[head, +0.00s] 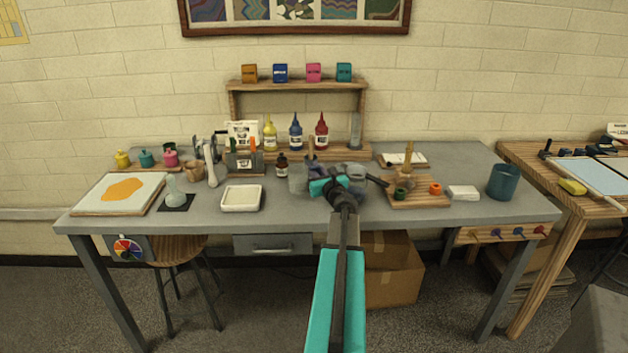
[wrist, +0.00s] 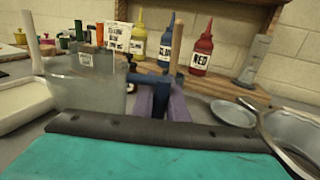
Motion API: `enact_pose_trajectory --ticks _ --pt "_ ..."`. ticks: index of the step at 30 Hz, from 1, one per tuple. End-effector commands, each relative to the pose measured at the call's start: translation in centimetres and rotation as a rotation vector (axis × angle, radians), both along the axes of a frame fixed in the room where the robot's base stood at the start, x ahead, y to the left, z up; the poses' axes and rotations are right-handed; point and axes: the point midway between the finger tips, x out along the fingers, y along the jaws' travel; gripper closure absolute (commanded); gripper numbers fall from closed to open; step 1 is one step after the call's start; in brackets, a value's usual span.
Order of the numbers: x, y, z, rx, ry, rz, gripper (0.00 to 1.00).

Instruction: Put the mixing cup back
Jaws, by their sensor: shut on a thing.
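The mixing cup (head: 298,178) is a clear, greyish cup just left of my gripper (head: 325,182). In the wrist view the cup (wrist: 85,85) stands upright and large at the left, and it looks empty. A blue handle (wrist: 150,79) reaches from its side to between the two purple fingers of my gripper (wrist: 162,103). The fingers are shut on this handle. I cannot tell whether the cup's base touches the table. My own arm hides part of the table beyond the gripper in the head view.
A white tray (head: 241,198) lies left of the cup. A dark dropper bottle (head: 282,165) stands close behind it. Yellow, blue and red bottles (head: 296,133) stand further back. A wooden board (head: 420,201) with small pots is at right. The grey table's (head: 300,218) front strip is clear.

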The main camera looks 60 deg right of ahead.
Motion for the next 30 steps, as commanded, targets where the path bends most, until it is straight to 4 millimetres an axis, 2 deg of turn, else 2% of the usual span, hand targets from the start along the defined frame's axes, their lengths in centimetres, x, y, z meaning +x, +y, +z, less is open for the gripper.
enact_pose_trajectory --ticks 10,27,28,30 --pt "0.0 0.0 -3.7 0.002 0.001 0.000 1.00" --pt "0.0 0.0 -4.5 0.001 -0.001 -0.001 1.00" --pt "0.0 0.0 -4.5 0.000 0.000 -0.001 0.85" --pt "0.0 0.0 -4.4 0.000 0.000 -0.001 0.74"
